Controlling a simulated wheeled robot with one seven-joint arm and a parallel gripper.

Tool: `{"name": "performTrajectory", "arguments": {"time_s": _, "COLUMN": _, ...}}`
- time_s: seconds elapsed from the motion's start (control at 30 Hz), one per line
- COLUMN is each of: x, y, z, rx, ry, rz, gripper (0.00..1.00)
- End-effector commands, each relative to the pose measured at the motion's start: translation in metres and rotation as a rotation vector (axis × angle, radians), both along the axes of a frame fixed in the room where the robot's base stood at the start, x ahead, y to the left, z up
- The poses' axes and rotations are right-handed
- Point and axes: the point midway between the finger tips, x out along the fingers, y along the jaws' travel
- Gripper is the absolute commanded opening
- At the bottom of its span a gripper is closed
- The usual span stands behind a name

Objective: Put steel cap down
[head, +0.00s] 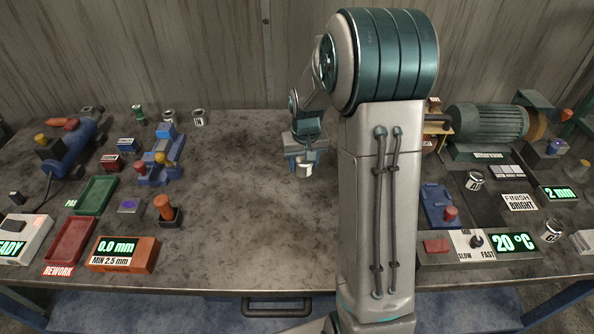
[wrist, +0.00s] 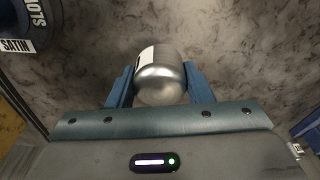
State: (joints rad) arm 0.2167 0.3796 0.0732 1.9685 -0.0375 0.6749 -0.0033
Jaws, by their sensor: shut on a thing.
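The steel cap (wrist: 160,82) is a rounded, shiny metal piece with a white label on its side. In the wrist view it sits between the two blue fingers of my gripper (wrist: 159,88), which are shut on it. In the head view my gripper (head: 305,160) is over the middle of the bench, behind my arm, with the cap (head: 305,170) low between the fingers. I cannot tell whether the cap touches the bench top.
The bench (head: 240,210) is clear left of my gripper. Further left are a green tray (head: 95,195), a red tray (head: 70,240) and an orange gauge (head: 123,254). At right are a motor polisher (head: 488,122), a labelled cap (head: 475,181) and a speed control panel (head: 480,245).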

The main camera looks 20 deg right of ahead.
Motion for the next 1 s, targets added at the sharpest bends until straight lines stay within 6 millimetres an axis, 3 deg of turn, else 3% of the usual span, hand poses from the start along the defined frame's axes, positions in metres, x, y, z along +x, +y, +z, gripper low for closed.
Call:
{"name": "performTrajectory", "arguments": {"time_s": 0.13, "x": 0.008, "y": 0.01, "z": -0.007, "rx": 0.0, "ry": -0.001, "rz": 0.0, "gripper": 0.18}}
{"name": "performTrajectory", "arguments": {"time_s": 0.5, "x": 0.008, "y": 0.012, "z": -0.047, "rx": 0.0, "ry": 0.0, "rz": 0.002, "gripper": 0.18}}
{"name": "performTrajectory", "arguments": {"time_s": 0.87, "x": 0.008, "y": 0.012, "z": -0.052, "rx": 0.0, "ry": -0.001, "rz": 0.001, "gripper": 0.18}}
{"name": "performTrajectory", "arguments": {"time_s": 0.9, "x": 0.008, "y": 0.012, "z": -0.051, "rx": 0.0, "ry": -0.001, "rz": 0.001, "gripper": 0.52}}
{"name": "performTrajectory", "arguments": {"time_s": 0.97, "x": 0.008, "y": 0.012, "z": -0.051, "rx": 0.0, "ry": -0.001, "rz": 0.001, "gripper": 0.68}}
{"name": "performTrajectory", "arguments": {"time_s": 1.0, "x": 0.008, "y": 0.012, "z": -0.051, "rx": 0.0, "ry": -0.001, "rz": 0.001, "gripper": 0.68}}
